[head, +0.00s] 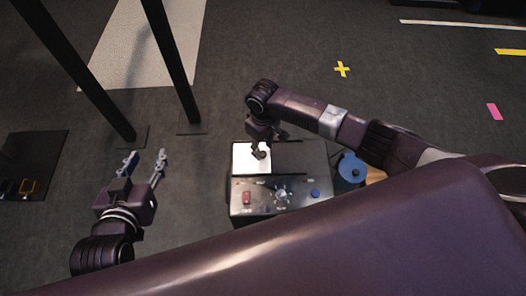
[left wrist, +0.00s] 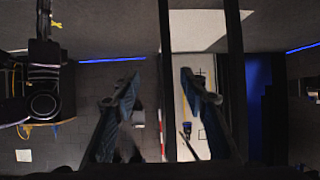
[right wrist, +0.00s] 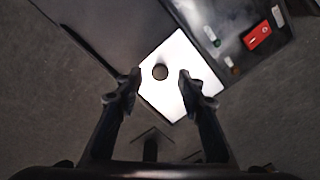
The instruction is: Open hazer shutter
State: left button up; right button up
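The hazer (head: 305,155) is a dark box on the floor, with a bright white square plate (head: 241,165) on its top left. A dark round knob (right wrist: 160,72) sits on this plate, which also fills the middle of the right wrist view (right wrist: 178,50). I cannot tell whether this plate is the shutter. My right gripper (right wrist: 160,88) is open above the plate, its fingertips on either side of and just short of the knob in that view. Contact is not visible. My left gripper (head: 146,163) is open and empty, left of the hazer.
The hazer's front panel has a red switch (head: 247,198), a central knob (head: 281,195) and a blue button (head: 315,193). A blue round object (head: 351,169) stands right of the hazer. Two black posts (head: 172,60) rise behind my left gripper.

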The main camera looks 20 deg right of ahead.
pick_arm(q)
notch_tip(320, 180, up, 5)
jog(key=w+d+t, duration=0.1)
jog(key=w+t, duration=0.1)
jog(key=shift+w+d+r+t+h+b, duration=0.2)
jog(key=shift+w+t+h+b, duration=0.1)
jog(key=shift+t+h+b, duration=0.1)
pick_arm(e)
jog(key=shift+f, duration=1.2)
grip_shut()
